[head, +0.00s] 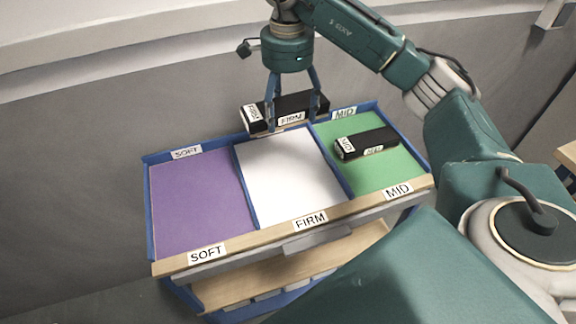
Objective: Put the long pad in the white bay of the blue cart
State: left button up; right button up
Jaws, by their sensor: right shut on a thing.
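My right gripper (291,100) points down and is shut on a long black pad (287,106) with white labels reading FIRM. The pad is held level over the back edge of the blue cart (152,215), at the far end of the white bay (285,175). Whether it touches the cart's rim I cannot tell. The white bay is the middle one, labelled FIRM on the front edge, and its visible floor is empty. My left gripper is not in view.
The purple bay (198,200), labelled SOFT, is empty at the left. The green bay (385,180), labelled MID, holds another black pad (368,143) with white labels. Blue dividers separate the bays. A grey wall (120,130) stands behind the cart. A wooden shelf (290,275) is below.

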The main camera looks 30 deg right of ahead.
jog(key=shift+d+f, duration=0.15)
jog(key=shift+f, duration=0.15)
jog(key=shift+m, duration=0.3)
notch_tip(320, 180, down, 15)
jog(key=shift+w+r+p, duration=0.1)
jog(key=shift+r+p, duration=0.05)
jog(key=shift+p, duration=0.45)
notch_tip(320, 180, down, 4)
jog(key=shift+r+p, duration=0.15)
jog(key=shift+p, duration=0.4)
jog(key=shift+f, duration=0.35)
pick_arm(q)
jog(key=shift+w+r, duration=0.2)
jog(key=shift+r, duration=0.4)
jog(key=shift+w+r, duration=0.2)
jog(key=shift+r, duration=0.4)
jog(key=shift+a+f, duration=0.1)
pick_arm(e)
jog(key=shift+f, duration=0.1)
